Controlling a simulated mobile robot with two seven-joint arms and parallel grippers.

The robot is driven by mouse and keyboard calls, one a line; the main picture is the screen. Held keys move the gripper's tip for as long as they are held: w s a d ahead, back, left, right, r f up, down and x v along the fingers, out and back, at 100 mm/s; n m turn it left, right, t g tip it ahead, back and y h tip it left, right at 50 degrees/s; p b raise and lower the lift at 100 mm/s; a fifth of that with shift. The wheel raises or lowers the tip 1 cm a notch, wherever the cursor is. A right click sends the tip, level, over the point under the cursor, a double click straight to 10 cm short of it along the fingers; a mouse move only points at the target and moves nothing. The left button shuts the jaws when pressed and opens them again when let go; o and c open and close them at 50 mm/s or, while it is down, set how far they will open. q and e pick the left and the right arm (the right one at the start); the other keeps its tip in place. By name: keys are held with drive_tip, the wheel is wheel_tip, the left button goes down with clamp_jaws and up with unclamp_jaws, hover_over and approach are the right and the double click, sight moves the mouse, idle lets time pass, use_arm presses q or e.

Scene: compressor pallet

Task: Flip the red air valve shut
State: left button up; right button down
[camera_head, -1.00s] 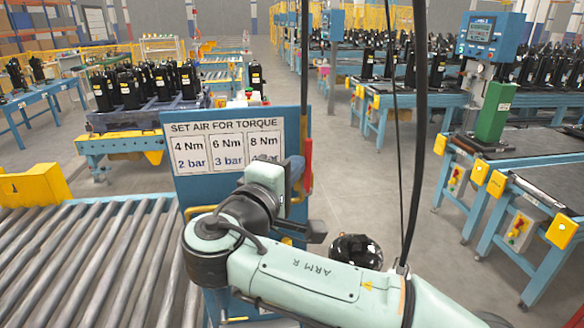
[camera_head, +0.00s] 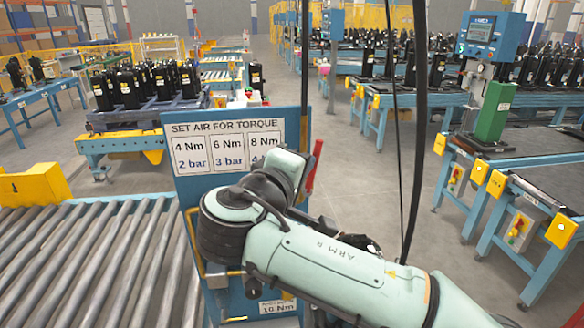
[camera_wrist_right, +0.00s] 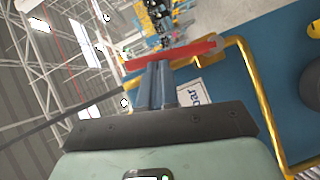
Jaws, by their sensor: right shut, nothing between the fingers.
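The red air valve lever (camera_head: 315,165) shows at the right edge of the blue sign panel, tilted with its upper end to the right. In the right wrist view the red lever (camera_wrist_right: 170,54) runs across just beyond my fingertips. My right gripper (camera_wrist_right: 161,66) is shut and empty, its fingertips at or against the lever; I cannot tell whether they touch. In the head view my right wrist hides the fingers and part of the panel. My left gripper is not in view.
The blue panel (camera_head: 184,187) carries a torque sign (camera_head: 224,146). A yellow tube frame (camera_wrist_right: 262,95) runs close beside the lever in the wrist view. A black hose hangs above the panel. A roller conveyor (camera_head: 100,260) lies left; floor is open to the right.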

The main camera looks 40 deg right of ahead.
use_arm(q)
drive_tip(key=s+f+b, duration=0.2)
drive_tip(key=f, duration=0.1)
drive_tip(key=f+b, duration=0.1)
drive_tip(key=b, duration=0.1)
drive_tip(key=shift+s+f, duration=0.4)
use_arm(e)
drive_tip(key=s+d+f+m+t+y, duration=0.1)
drive_tip(key=s+d+f+m+y, duration=0.3)
drive_tip(key=d+m+y, duration=0.3)
drive_tip(key=shift+m+t+y, duration=0.4)
drive_tip(key=shift+m+y, duration=0.3)
drive_tip(key=shift+d+f, duration=0.1)
drive_tip(key=shift+f, duration=0.05)
